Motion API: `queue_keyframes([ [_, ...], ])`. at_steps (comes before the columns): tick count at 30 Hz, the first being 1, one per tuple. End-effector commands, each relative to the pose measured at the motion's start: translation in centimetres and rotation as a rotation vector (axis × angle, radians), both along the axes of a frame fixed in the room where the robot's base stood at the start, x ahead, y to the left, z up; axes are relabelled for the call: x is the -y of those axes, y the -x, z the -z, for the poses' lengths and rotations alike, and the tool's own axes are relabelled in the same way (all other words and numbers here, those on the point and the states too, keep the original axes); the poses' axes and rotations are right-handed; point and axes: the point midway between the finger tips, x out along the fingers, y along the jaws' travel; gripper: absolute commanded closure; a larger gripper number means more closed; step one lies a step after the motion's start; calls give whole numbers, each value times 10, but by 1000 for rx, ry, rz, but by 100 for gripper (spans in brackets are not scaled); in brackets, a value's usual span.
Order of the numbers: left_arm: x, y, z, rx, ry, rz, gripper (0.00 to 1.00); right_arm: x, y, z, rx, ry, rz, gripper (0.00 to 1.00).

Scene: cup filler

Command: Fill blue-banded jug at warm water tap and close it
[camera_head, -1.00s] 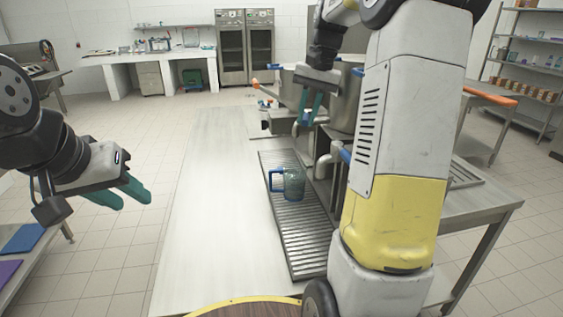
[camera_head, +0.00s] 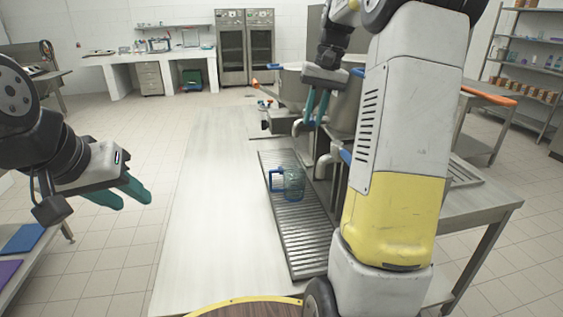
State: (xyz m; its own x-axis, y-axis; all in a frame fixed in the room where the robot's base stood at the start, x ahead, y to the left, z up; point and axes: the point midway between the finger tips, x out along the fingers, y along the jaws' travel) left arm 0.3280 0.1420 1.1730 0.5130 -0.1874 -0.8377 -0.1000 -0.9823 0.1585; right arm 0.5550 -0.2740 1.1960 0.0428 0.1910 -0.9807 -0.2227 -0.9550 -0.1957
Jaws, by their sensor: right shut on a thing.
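The jug (camera_head: 294,184), see-through and bluish with a blue handle (camera_head: 276,179), stands upright on the slatted drip grate (camera_head: 308,235), below the taps. Its fill level cannot be made out. My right gripper (camera_head: 316,108) points down at a tap (camera_head: 298,126) on the vessels behind the jug. Its teal fingers are shut on what seems to be that tap's handle, mostly hidden between them. My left gripper (camera_head: 134,194) is at the left, away from the table and empty, its fingers a little apart.
Another tap with a blue part (camera_head: 344,156) sits nearer, partly behind my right arm. Metal vessels (camera_head: 345,105) stand behind the grate. The pale tabletop (camera_head: 215,210) left of the grate is clear. A shelf rack (camera_head: 535,65) stands at the far right.

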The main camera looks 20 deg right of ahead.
Motion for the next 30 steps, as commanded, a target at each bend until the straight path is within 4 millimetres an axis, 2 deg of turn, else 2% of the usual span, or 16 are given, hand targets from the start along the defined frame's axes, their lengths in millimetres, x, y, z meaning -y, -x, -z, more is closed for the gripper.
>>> queue_keyframes([
  [4, 0, 0, 0, 0, 0, 0, 64, 9, 1, 0, 2, 1, -85, 100],
  [12, 0, 0, 0, 0, 0, 0, 64, 9, 1, 0, 2, 1, -98, 100],
  [19, 0, 0, 0, 0, 0, 0, 64, 20, 2, 0, 2, 2, -211, 100],
  [30, 0, 0, 0, 0, 0, 0, 64, 27, 1, 0, 3, 6, -255, 100],
])
